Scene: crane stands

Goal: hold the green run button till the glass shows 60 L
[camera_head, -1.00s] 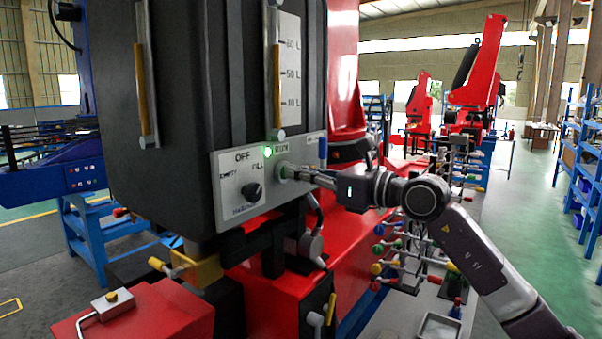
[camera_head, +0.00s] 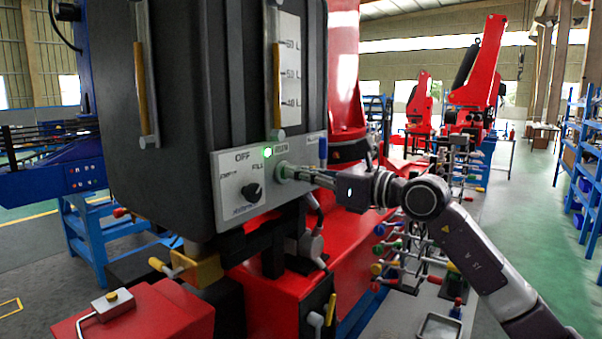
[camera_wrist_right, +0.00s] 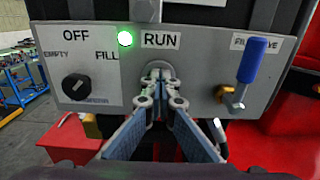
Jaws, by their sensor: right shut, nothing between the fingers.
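My right gripper (camera_head: 292,173) is shut and empty, its fingertips against the run button on the grey control panel (camera_head: 228,196). In the right wrist view the tips (camera_wrist_right: 160,88) cover most of the run button (camera_wrist_right: 159,67), under the RUN label. How far it is pressed is hidden. The green lamp (camera_wrist_right: 125,38) left of RUN is lit. The sight glass (camera_head: 277,85) on the black tank holds an amber column whose top looks close to the 60 L mark (camera_head: 292,44); the exact level is hard to read. My left gripper is out of view.
A black selector knob (camera_wrist_right: 75,87) sits left on the panel among EMPTY, OFF and FILL. A blue-handled valve (camera_wrist_right: 251,60) stands right of the button. A second glass (camera_head: 145,85) is on the tank's left. A red box (camera_head: 135,315) stands below.

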